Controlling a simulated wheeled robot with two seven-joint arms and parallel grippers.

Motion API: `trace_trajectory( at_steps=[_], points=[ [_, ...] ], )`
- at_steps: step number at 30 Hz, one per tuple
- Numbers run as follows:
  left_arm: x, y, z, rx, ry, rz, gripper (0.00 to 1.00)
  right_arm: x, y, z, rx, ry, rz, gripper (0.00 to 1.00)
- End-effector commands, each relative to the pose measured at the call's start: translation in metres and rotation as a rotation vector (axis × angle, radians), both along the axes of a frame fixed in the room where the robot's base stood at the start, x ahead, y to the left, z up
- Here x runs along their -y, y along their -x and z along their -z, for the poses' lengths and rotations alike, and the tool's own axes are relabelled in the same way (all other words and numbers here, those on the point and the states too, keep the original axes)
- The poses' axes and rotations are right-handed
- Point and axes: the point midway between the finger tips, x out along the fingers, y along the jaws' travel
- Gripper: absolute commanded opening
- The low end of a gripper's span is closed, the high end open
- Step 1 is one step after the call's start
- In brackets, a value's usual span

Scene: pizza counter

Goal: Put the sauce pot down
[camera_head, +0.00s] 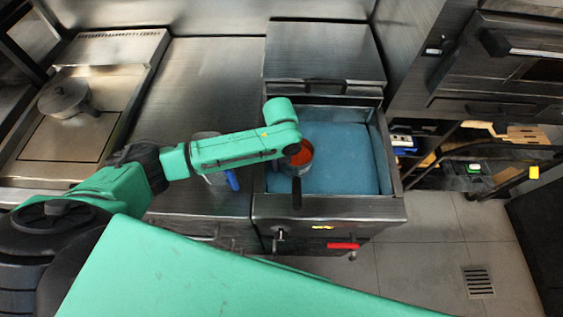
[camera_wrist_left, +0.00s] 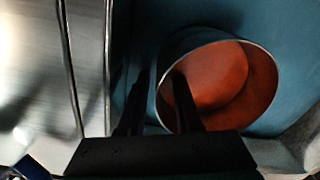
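The sauce pot (camera_head: 305,156) is a small round metal pot with red-orange sauce, at the left side of the blue-floored basin (camera_head: 345,178). A dark handle (camera_head: 297,194) extends from it toward the basin's front edge. In the left wrist view the pot (camera_wrist_left: 255,70) is seen from above, its rim partly covered by a finger. My left gripper (camera_wrist_left: 160,85) is at the pot's left side, one dark finger overlapping the pot's opening and the other outside the wall. Whether the fingers press on the pot is hidden, as is contact under the pot. My right gripper is out of view.
A lidded pan (camera_head: 65,100) rests on the griddle at far left. A clear container (camera_head: 208,150) with a blue part stands left of the basin. The steel counter (camera_head: 205,85) behind it is bare. The basin's right half is empty. An oven (camera_head: 500,75) is at right.

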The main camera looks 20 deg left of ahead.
Motion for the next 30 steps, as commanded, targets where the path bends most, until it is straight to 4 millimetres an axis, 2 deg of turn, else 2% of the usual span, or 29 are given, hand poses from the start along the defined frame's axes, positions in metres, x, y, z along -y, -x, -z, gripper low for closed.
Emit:
trace_trajectory(
  at_steps=[5,12,16,21,30],
  points=[
    [0.000,-0.001,-0.022,0.004,0.002,0.000,0.33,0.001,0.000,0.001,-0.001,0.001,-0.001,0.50],
    [-0.001,-0.002,-0.087,0.006,0.002,0.000,0.33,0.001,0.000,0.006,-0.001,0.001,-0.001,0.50],
    [-0.001,-0.001,-0.112,0.003,0.001,-0.001,0.33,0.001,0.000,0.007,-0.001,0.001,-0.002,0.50],
    [-0.002,0.000,-0.122,0.000,0.000,-0.001,0.33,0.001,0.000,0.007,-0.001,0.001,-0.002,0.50],
    [-0.002,0.000,-0.121,-0.001,0.001,-0.001,0.33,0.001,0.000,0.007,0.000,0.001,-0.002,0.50]
  ],
)
